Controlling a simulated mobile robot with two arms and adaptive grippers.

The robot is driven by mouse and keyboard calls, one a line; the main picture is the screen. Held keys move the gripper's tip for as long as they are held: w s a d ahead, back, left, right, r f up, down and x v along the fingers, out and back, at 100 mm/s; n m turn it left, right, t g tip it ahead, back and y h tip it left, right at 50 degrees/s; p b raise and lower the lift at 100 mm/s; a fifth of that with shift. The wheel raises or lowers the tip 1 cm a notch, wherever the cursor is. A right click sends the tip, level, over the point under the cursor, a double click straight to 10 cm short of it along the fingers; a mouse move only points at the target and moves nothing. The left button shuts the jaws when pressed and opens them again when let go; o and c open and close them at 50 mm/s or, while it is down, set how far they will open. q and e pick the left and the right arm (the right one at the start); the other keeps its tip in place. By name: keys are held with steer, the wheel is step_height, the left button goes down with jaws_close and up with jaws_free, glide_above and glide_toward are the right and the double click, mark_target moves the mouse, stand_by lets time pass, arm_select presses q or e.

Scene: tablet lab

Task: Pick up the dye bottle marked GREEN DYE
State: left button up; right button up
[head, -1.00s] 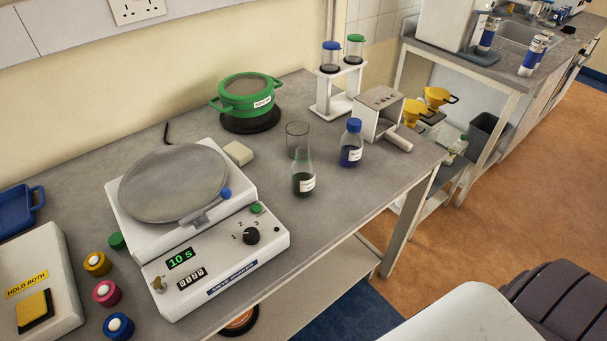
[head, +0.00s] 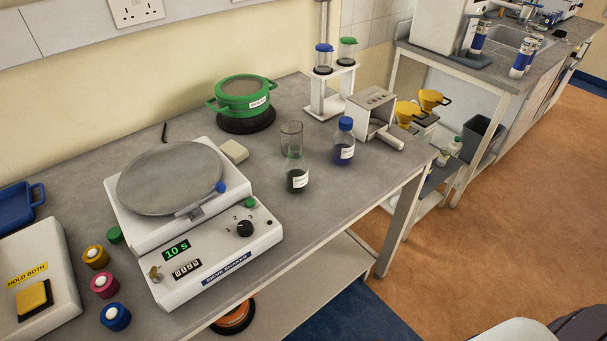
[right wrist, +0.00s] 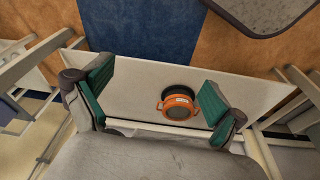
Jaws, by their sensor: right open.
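In the head view a small clear bottle (head: 297,180) with dark green liquid and a white label stands upright on the bench; its label is too small to read. A bottle of dark blue liquid with a blue cap (head: 344,142) stands to its right and farther back. My right gripper (right wrist: 157,80) shows only in the right wrist view, with its teal-padded fingers spread wide and nothing between them. Below it are the lower shelf and an orange pot; neither dye bottle shows there. My left gripper is in neither view.
The bench (head: 325,205) is clear in front. The orange pot (right wrist: 180,105) sits on the lower shelf (right wrist: 135,90).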

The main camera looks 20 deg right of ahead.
steer(key=w+r+n+t, duration=0.1)
steer(key=w+r+n, duration=0.15)
steer(key=r, duration=0.65)
steer(key=w+r+n+t, duration=0.15)
steer(key=w+r, duration=0.25)
steer(key=r, duration=0.6)
steer(key=n+t+h, duration=0.4)
steer(key=n+t, duration=0.1)
steer(key=n, duration=1.3)
glide_toward(297, 176)
steer(key=s+f, duration=0.2)
steer(key=s+d+f, duration=0.1)
steer(key=s+f, duration=0.2)
steer(key=s+d+f, duration=0.1)
steer(key=s+f, duration=0.1)
steer(key=shift+s+f, duration=0.15)
steer(key=shift+f, duration=0.25)
steer(key=w+a+r+n+t+h, duration=0.1)
steer(key=w+a+r+n+t, duration=0.15)
steer(key=w+r+n, duration=0.35)
steer(key=shift+n, duration=0.8)
steer(key=x, duration=0.8)
steer(key=shift+d+f, duration=0.1)
steer(key=shift+f, duration=0.25)
steer(key=shift+w+d, duration=0.1)
steer(key=shift+w, duration=0.5)
steer(key=x, duration=0.4)
steer(key=shift+w+r+p, duration=0.15)
steer(key=shift+w+p, duration=0.25)
steer(key=shift+s, duration=0.1)
